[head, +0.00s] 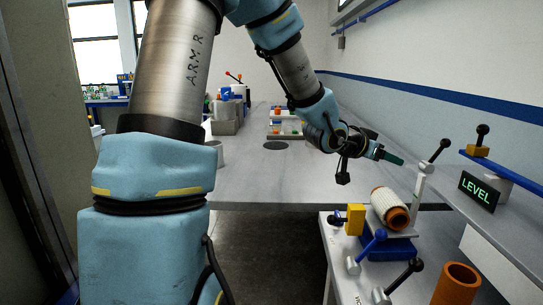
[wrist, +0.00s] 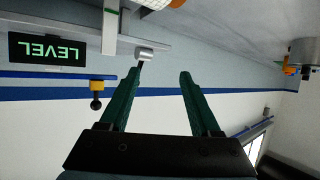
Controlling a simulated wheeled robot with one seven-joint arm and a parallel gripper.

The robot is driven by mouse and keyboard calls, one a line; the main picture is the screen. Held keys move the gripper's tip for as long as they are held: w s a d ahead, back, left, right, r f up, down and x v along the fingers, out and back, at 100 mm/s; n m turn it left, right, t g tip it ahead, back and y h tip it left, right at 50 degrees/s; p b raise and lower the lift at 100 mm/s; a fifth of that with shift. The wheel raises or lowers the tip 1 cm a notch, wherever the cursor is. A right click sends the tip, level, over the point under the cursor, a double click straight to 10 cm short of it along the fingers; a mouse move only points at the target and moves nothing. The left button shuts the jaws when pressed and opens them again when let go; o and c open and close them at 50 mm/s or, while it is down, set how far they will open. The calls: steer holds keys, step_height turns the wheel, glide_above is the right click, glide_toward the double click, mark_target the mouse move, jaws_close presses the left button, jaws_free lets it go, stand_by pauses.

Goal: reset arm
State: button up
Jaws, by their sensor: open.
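My arm reaches out over the table in the head view. My gripper (head: 391,157) is at its end, pointing right toward the wall, above the table's right side. In the wrist view my gripper (wrist: 162,78) shows two green fingers spread well apart. Nothing is between them. A metal cylinder end (wrist: 146,53) appears beyond the left fingertip; I cannot tell whether it touches.
A lever with a black knob (head: 440,147) stands close right of my gripper. Below are a white roll (head: 388,203) on a blue stand and an orange tube (head: 456,287). A LEVEL display (head: 479,191) sits on the right ledge. The table's middle (head: 245,180) is clear.

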steer(key=a+f+n+y, duration=0.3)
steer(key=a+f+y, duration=0.1)
steer(key=a, duration=0.8)
steer(key=a+f+n+y, duration=0.3)
steer(key=a+f+y, duration=0.2)
steer(key=a, duration=0.7)
steer(key=s+a+f+n+g+y, duration=0.2)
steer(key=s+a+n+g, duration=0.2)
steer(key=s+a, duration=0.7)
steer(key=shift+s+a+n+g, duration=0.3)
steer(key=shift+s+a+n, duration=0.15)
steer(key=shift+a, duration=0.4)
steer(key=shift+w, duration=0.1)
